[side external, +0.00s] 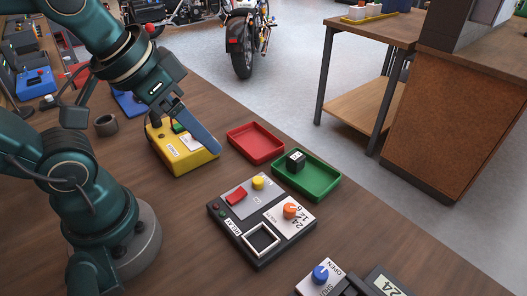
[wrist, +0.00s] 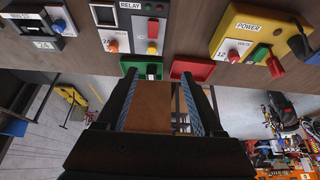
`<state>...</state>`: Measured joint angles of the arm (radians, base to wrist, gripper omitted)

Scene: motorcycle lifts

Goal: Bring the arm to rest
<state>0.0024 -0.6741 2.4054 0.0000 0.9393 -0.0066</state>
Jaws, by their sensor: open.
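My gripper (side external: 198,127) is in the side view at upper left centre, in front of part of the yellow power box (side external: 183,158). In the wrist view my gripper (wrist: 160,84) shows two blue patterned fingers spread apart, with nothing held between them. The power box (wrist: 247,34) lies apart from the fingers at the upper right there. The arm reaches in from the left and is bent, with the fingers tilted down to the right. The side view does not show clearly how high the fingers are above the bench.
A relay panel (side external: 254,244) with knobs lies on the wooden bench. Behind it are an empty red tray (side external: 256,143) and a green tray (side external: 318,193) holding a small black block (side external: 296,159). A volts unit (side external: 322,277) is at the front right. Bare bench lies front left of the panel.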

